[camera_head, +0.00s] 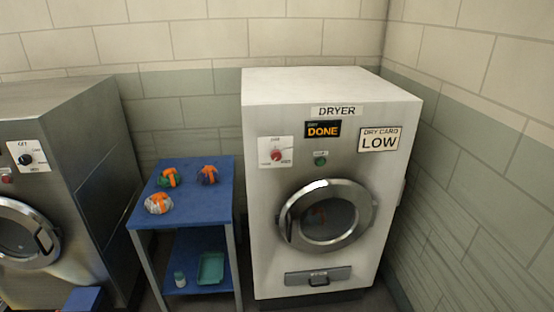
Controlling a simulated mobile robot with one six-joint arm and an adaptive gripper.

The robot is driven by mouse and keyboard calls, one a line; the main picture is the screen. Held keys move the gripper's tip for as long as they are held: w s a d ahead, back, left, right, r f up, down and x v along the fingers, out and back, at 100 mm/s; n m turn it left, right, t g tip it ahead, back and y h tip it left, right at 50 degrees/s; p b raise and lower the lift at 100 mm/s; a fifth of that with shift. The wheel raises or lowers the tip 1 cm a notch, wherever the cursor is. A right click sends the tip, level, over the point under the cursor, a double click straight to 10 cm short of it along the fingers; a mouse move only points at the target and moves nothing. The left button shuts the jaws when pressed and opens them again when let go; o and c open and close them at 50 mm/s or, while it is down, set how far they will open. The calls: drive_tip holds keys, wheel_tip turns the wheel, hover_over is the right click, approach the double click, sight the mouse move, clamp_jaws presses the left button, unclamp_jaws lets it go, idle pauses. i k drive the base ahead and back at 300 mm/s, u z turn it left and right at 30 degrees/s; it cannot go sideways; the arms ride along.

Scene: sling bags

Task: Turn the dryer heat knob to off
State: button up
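The dryer (265,207) stands right of centre, a white and steel machine labelled DRYER. Its heat knob (276,155) is a small red knob on a white plate at the upper left of the front. The knob's pointer direction and the small print around it are too small to tell. A display (323,129) beside it reads DONE. A green button (320,161) sits right of the knob. The round door (329,214) looks closed, with something orange dimly visible behind the glass. My gripper is not in view.
A blue two-tier table (196,196) stands left of the dryer with several orange-strapped bundles on top; a teal tray (211,268) and small bottle (180,279) sit below. A steel washer-like machine (90,170) is at left. A tiled wall is close at right.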

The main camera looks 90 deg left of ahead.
sight(276, 155)
drive_tip(key=k, duration=1.9)
drive_tip(key=u, duration=2.55)
drive_tip(key=i, duration=0.4)
drive_tip(key=z, duration=0.5)
